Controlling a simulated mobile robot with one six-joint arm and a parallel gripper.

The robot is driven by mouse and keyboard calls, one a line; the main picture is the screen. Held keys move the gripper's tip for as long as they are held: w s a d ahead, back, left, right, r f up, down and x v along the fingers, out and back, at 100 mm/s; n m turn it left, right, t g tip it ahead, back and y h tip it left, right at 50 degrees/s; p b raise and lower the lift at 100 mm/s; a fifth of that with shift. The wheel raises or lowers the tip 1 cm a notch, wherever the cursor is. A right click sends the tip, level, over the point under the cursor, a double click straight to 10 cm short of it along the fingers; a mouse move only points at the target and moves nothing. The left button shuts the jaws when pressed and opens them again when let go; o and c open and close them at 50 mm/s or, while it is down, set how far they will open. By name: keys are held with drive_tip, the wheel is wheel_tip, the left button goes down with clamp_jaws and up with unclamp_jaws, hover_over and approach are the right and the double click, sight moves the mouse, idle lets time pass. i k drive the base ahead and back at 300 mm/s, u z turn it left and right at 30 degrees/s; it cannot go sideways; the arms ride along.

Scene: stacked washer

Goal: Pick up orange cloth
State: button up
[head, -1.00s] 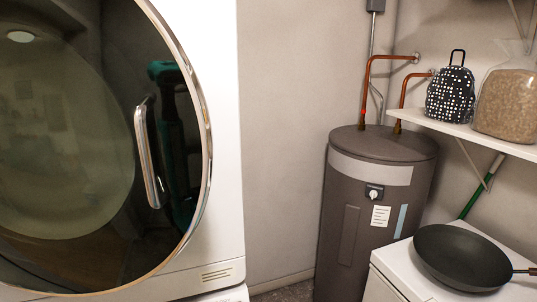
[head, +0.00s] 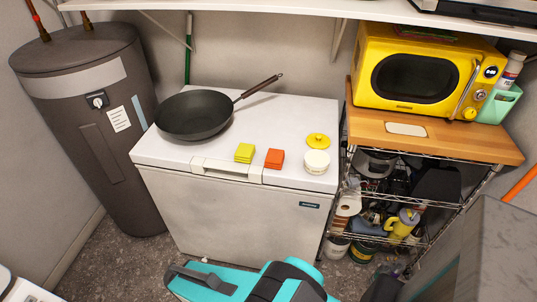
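The orange cloth (head: 274,158) is a small folded square lying flat on the white top of a chest freezer (head: 255,115), near its front edge. A similar yellow cloth (head: 244,152) lies just left of it, with a small gap between them. My teal and black arm shows at the bottom middle, in front of the freezer and well short of the cloth. A dark part at its left end looks like my gripper (head: 203,280). Its fingers cannot be made out clearly, and nothing is seen in it.
A black frying pan (head: 194,115) sits left on the freezer top. A white tub (head: 316,162) and yellow lid (head: 318,140) are to the right. A shelf (head: 300,6) overhangs behind. A water heater (head: 90,120) stands left; a rack with a yellow microwave (head: 415,75) stands right.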

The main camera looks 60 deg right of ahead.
sight(274, 158)
drive_tip(key=u, duration=1)
drive_tip(key=k, duration=0.1)
drive_tip(key=z, duration=2.7)
drive_tip(key=k, duration=0.6)
drive_tip(key=z, duration=0.05)
drive_tip(key=i, duration=0.5)
drive_tip(key=z, duration=0.1)
drive_tip(key=k, duration=0.15)
